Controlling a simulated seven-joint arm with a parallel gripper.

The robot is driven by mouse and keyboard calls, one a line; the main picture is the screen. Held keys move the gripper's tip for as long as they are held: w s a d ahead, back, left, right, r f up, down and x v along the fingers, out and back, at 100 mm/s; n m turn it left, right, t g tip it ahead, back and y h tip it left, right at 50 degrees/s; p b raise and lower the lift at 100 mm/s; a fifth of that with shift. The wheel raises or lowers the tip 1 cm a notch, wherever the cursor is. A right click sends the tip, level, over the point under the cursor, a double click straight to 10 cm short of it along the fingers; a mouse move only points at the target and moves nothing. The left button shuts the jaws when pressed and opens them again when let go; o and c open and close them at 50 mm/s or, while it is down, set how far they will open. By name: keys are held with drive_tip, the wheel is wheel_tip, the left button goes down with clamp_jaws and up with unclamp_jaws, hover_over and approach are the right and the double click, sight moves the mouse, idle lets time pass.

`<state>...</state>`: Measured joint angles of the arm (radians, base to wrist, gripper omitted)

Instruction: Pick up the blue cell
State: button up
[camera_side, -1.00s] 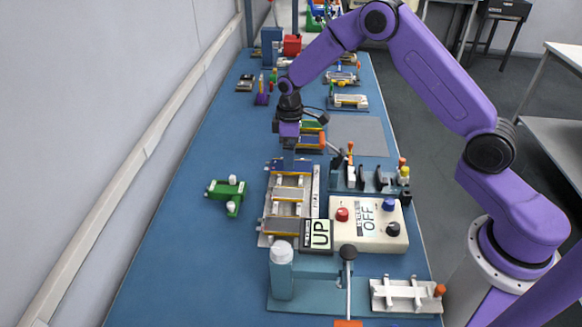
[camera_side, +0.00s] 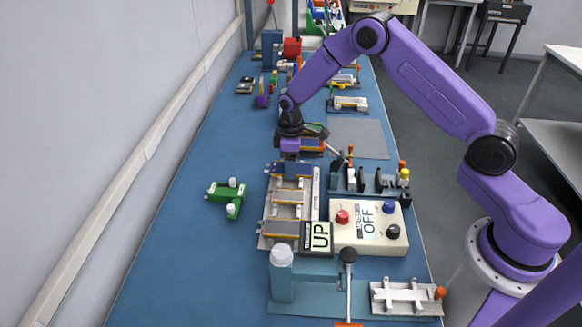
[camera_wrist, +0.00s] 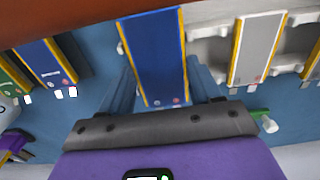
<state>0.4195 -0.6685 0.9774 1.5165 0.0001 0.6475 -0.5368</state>
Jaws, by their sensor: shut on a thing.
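The blue cell (camera_wrist: 157,58) has yellow side edges and lies between my gripper's two fingers in the wrist view. My gripper (camera_wrist: 165,95) is shut on it. In the side view my gripper (camera_side: 291,163) points down at the far end of a pale rack (camera_side: 315,190), and the blue cell (camera_side: 278,169) is partly hidden behind it. I cannot tell whether the cell is clear of the rack. A grey cell (camera_wrist: 258,48) lies to its right in the wrist view. A second blue cell (camera_wrist: 46,62) lies to the left, apart from my gripper.
A green fixture (camera_side: 226,190) stands left of the rack. A control box (camera_side: 370,228) with an OFF sign and an UP display (camera_side: 319,237) stand at the rack's near right. A post fixture (camera_side: 372,178) stands to the right. The blue table is clear at the left.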

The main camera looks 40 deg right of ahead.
drive_tip(key=shift+r, duration=0.1)
wheel_tip(320, 180, up, 23)
drive_tip(key=s+d, duration=1.7)
drive_tip(key=s, duration=0.1)
wheel_tip(320, 180, down, 16)
drive_tip(key=shift+a+r, duration=0.15)
drive_tip(key=shift+f, duration=3.6)
